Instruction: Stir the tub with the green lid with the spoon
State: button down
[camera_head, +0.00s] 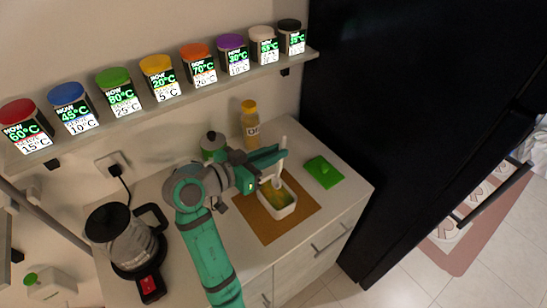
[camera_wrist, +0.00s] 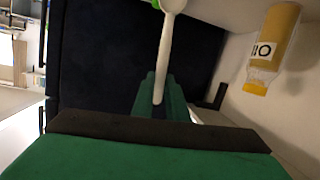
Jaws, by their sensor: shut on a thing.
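The tub (camera_head: 283,213) is a white rectangular container with yellow-green contents, standing open on a brown mat (camera_head: 246,213) in the head view. Its green lid (camera_head: 323,172) lies apart on the counter to the right. My gripper (camera_head: 281,156) is above the tub, shut on the white spoon (camera_head: 278,178). The spoon is roughly upright, its lower end at the tub's opening; I cannot tell how deep it reaches. In the wrist view, my gripper (camera_wrist: 160,98) grips the spoon's handle (camera_wrist: 164,50), with its wider end at the top edge.
An oil bottle with a yellow cap (camera_head: 250,118) and a grey-topped green container (camera_head: 212,142) stand behind. A kettle (camera_head: 122,235) is at left. A shelf (camera_head: 180,99) holds several coloured-lid jars. A tall black cabinet (camera_head: 390,100) bounds the right.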

dwell(0.4)
notch_tip(320, 180, up, 5)
dwell(0.6)
dwell(0.5)
